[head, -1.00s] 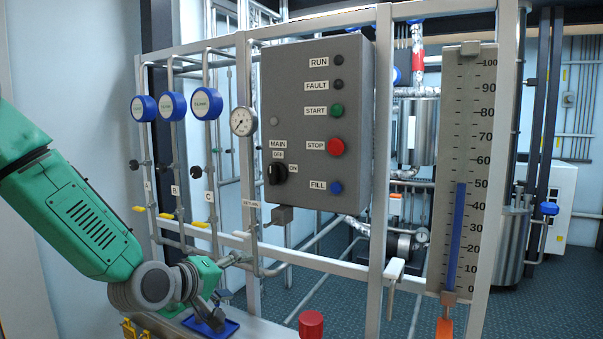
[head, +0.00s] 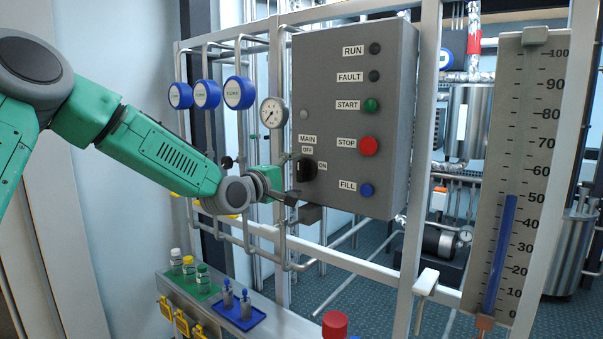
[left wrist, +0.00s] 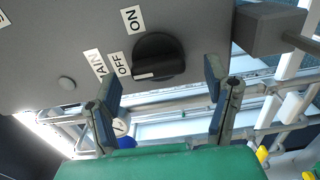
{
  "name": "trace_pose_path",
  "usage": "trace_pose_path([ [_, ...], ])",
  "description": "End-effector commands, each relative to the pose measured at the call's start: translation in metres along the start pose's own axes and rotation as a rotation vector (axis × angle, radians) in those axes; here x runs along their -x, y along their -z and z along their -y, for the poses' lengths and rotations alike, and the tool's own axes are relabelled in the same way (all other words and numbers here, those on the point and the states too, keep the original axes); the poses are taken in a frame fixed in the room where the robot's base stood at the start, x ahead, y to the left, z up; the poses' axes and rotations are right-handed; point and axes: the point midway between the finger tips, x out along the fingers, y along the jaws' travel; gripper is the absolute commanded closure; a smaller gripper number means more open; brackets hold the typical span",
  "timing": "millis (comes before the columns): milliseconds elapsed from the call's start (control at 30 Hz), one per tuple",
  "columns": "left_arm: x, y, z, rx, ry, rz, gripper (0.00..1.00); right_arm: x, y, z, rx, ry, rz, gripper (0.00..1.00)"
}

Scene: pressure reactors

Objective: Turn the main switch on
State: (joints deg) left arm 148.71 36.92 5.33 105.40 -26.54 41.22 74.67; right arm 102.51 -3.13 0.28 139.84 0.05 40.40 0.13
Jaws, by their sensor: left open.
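The main switch is a black rotary knob (head: 306,169) on the grey control box (head: 345,110), below the MAIN label and beside the OFF and ON labels. It also shows in the left wrist view (left wrist: 158,57), where its pale pointer mark lies on the OFF side. My left gripper (head: 292,178) is at the knob's left in the head view, its fingers partly hard to make out. In the left wrist view the two fingers (left wrist: 163,83) are spread apart, with the knob just beyond the gap between their tips. Contact cannot be told. My right gripper is not in view.
The box also carries a red STOP button (head: 369,146), a green START button (head: 371,105) and a blue FILL button (head: 367,190). A gauge (head: 272,113) and pipes stand left of it. Vials stand on a green tray (head: 205,293) on the ledge below.

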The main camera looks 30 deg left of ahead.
Motion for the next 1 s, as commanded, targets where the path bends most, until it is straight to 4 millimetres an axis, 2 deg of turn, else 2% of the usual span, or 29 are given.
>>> trace_pose_path([
  [100, -0.017, 0.002, 0.0, -0.002, 0.0, 0.0, 0.29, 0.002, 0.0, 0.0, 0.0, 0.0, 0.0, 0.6],
  [200, -0.026, 0.003, 0.001, 0.001, 0.0, 0.0, 0.29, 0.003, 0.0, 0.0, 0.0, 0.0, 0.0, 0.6],
  [567, -0.031, 0.004, 0.001, 0.003, 0.0, 0.0, 0.29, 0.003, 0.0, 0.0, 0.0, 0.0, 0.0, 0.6],
  [667, -0.031, 0.003, 0.001, 0.002, 0.0, 0.0, 0.61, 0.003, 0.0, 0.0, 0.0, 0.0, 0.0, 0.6],
  [700, -0.031, 0.002, 0.001, 0.002, 0.0, 0.0, 0.75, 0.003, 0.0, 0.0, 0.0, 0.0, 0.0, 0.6],
  [1000, -0.031, -0.002, 0.003, -0.014, 0.006, 0.004, 0.76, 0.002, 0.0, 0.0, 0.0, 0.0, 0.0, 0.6],
])
